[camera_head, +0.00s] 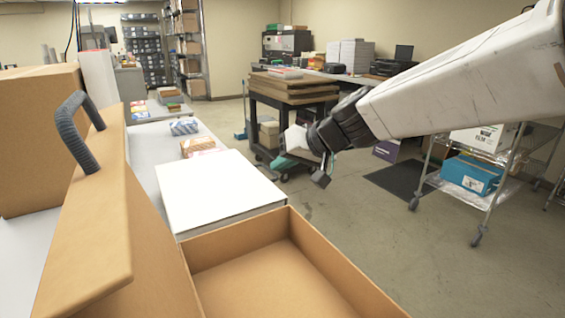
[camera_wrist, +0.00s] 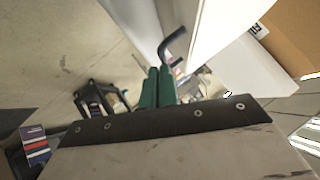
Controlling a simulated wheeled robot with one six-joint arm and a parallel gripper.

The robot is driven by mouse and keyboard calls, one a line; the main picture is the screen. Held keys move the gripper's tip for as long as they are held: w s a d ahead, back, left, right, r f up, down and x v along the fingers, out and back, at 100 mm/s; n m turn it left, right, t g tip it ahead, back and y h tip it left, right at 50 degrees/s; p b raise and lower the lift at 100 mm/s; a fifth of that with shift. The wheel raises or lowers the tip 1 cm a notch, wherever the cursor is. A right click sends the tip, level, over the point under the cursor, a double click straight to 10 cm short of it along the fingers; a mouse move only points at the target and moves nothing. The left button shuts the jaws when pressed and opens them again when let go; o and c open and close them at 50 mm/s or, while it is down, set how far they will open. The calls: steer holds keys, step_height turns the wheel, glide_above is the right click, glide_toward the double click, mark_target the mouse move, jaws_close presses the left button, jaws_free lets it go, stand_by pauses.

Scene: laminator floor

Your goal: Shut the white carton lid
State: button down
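A white box (camera_head: 215,185) with a flat, bright top lies on the table, just behind the open brown carton (camera_head: 345,265). I cannot tell whether that top is a lid. The brown carton's lid (camera_head: 95,225) stands raised at left with a grey curved handle (camera_head: 72,125). My gripper (camera_head: 305,155) hangs over the aisle, right of the white box and apart from it. In the wrist view my green fingers (camera_wrist: 159,88) lie close together with nothing visible between them. A dark hooked handle (camera_wrist: 174,44) shows beyond their tips, beside white panels (camera_wrist: 215,25); contact is unclear.
A tall brown box (camera_head: 30,130) stands at left. Small packets (camera_head: 198,146) lie on the table behind the white box. A dark cart (camera_head: 290,105) with flat brown boards and a wire rack (camera_head: 485,185) stand across the aisle. The floor between is mostly clear.

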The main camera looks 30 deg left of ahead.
steer(key=w+a+r+v, duration=0.1)
steer(key=w+v, duration=0.2)
steer(key=v, duration=1)
steer(key=s+d+f+m+g+h, duration=0.1)
steer(key=s+d+f+m+h, duration=0.1)
steer(key=s+d+f+h, duration=0.3)
steer(key=s+d+f+m+h, duration=0.1)
steer(key=s+d, duration=0.5)
steer(key=d, duration=0.9)
steer(key=s+d+f+m+t+h, duration=0.1)
steer(key=s+d+f+m, duration=0.3)
steer(key=d, duration=1.1)
steer(key=s+d+f+m+t+h, duration=0.1)
steer(key=s+d+f+m+h, duration=0.2)
steer(key=s+d, duration=0.4)
steer(key=d, duration=0.8)
steer(key=shift+s+m, duration=0.3)
steer(key=shift+f, duration=0.15)
